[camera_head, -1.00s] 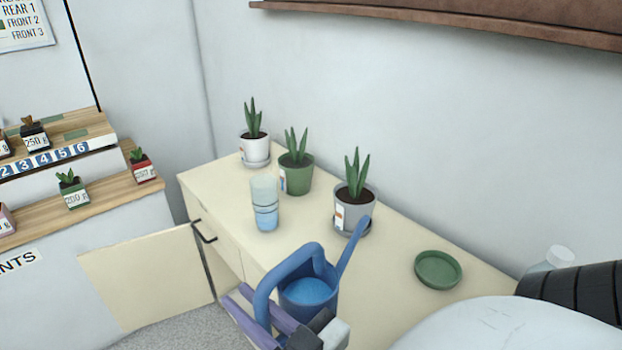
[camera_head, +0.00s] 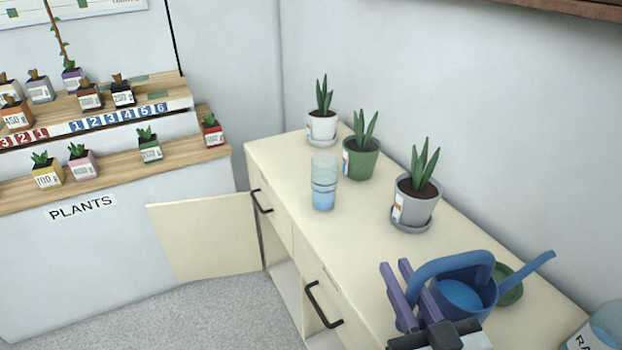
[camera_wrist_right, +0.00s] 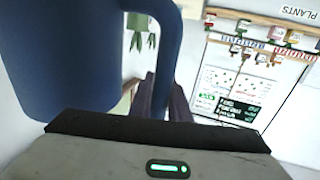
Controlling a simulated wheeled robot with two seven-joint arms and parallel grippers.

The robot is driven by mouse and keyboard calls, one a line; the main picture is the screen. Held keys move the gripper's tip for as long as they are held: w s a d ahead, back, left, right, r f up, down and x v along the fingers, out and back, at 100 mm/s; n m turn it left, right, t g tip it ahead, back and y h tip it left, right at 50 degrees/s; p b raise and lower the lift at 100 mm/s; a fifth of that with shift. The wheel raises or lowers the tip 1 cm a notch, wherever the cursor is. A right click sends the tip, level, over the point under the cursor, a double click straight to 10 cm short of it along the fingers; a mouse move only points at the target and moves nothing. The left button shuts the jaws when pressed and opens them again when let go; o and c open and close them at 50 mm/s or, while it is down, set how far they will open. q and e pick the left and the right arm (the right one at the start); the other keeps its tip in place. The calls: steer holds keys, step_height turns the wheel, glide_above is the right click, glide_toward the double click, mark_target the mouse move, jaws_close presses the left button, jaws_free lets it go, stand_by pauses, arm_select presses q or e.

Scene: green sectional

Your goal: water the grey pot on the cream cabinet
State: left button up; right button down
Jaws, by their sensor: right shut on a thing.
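The grey pot (camera_head: 408,210) with a green plant stands upright on a grey saucer on the cream cabinet (camera_head: 370,262). The blue watering can (camera_head: 486,303) holds light blue water and is roughly level, at the lower right of the head view. Its spout points right, away from the grey pot. My right gripper (camera_head: 396,266) is shut on the can's handle. The can's blue side (camera_wrist_right: 70,60) fills the left of the right wrist view, beside the gripper's fingers (camera_wrist_right: 165,97). My left gripper is not in view.
A white pot (camera_head: 322,127), a green pot (camera_head: 360,161) and a glass with blue liquid (camera_head: 323,190) stand left of the grey pot. A green saucer (camera_head: 510,288) lies partly behind the can. A clear bottle (camera_head: 602,326) is at the right edge. A cabinet door (camera_head: 205,240) hangs open.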

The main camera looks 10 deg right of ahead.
steer(key=w+a+y+b, duration=0.1)
steer(key=w+a, duration=0.3)
steer(key=w, duration=0.3)
steer(key=w+a+r+y+b, duration=0.1)
steer(key=w+a, duration=0.3)
steer(key=w, duration=0.4)
steer(key=w+a+n+y+b, duration=0.1)
steer(key=w+a+y, duration=0.1)
steer(key=w+a, duration=0.2)
steer(key=w, duration=0.3)
steer(key=shift+w+a+r+g+b, duration=0.25)
steer(key=shift+w+a+g+b, duration=0.05)
steer(key=shift+w+a, duration=0.1)
steer(key=shift+r+p, duration=0.25)
steer(key=shift+p, duration=0.05)
steer(key=shift+d+r+m+p, duration=0.1)
steer(key=shift+r+m+p, duration=0.3)
steer(key=shift+r+p, duration=0.55)
steer(key=shift+p, duration=0.2)
stand_by(0.8)
